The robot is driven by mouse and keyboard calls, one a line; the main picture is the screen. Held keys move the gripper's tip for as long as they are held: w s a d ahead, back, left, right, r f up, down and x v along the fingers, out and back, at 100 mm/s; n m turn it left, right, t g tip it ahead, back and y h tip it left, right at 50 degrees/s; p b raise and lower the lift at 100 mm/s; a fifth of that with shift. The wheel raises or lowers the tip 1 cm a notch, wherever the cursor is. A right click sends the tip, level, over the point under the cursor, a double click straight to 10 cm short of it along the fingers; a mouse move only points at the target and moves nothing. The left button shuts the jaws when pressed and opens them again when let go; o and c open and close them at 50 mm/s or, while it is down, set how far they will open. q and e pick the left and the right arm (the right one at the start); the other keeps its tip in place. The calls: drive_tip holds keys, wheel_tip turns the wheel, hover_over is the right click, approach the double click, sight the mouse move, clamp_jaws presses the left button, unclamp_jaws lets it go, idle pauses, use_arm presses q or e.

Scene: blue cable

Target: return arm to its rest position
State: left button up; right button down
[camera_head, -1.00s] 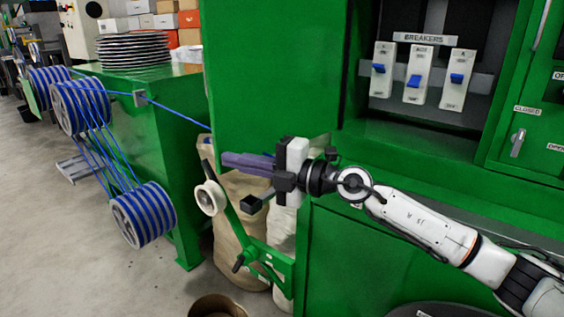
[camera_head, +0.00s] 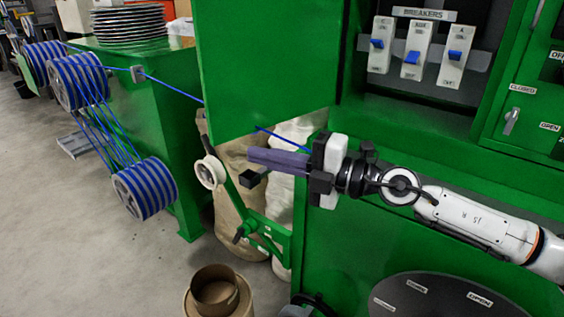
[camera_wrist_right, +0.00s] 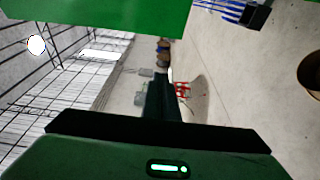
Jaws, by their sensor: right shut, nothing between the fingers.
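My right gripper (camera_head: 250,156) comes in from the right on its white arm and points left, in front of the green machine (camera_head: 268,75). Its purplish fingers are together and hold nothing. In the right wrist view the shut fingers (camera_wrist_right: 162,95) show as a dark shape in the middle, with open room and floor beyond. The blue cable (camera_head: 182,94) runs from the striped spools at the left, passes behind the green panel and shows again just above the gripper. My left gripper is not in view.
A white pulley (camera_head: 209,173) on a green lever arm sits left of the gripper. Breakers (camera_head: 413,52) are at upper right. A cardboard tube (camera_head: 216,291) stands on the floor below. Cable spools (camera_head: 145,186) stand at the left. The floor between is clear.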

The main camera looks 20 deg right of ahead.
drive_tip(key=shift+s+d+b, duration=0.2)
drive_tip(key=shift+s+d, duration=0.1)
drive_tip(key=shift+s, duration=0.65)
drive_tip(key=shift+s+d+b, duration=0.15)
drive_tip(key=shift+s+d, duration=0.1)
drive_tip(key=shift+s, duration=0.65)
wheel_tip(320, 180, down, 20)
drive_tip(key=s+f+m+t+h, duration=0.1)
drive_tip(key=s+m+t+h, duration=0.2)
drive_tip(key=m+h, duration=0.8)
drive_tip(key=s+a+f+m+g, duration=0.1)
drive_tip(key=s+f+m+g, duration=0.6)
drive_tip(key=s+f+m, duration=0.6)
drive_tip(key=s+f, duration=0.7)
drive_tip(key=f, duration=0.4)
drive_tip(key=shift+s+a+m+g+y, duration=0.2)
drive_tip(key=shift+s+m+g+y, duration=0.1)
drive_tip(key=shift+s+m+y, duration=0.1)
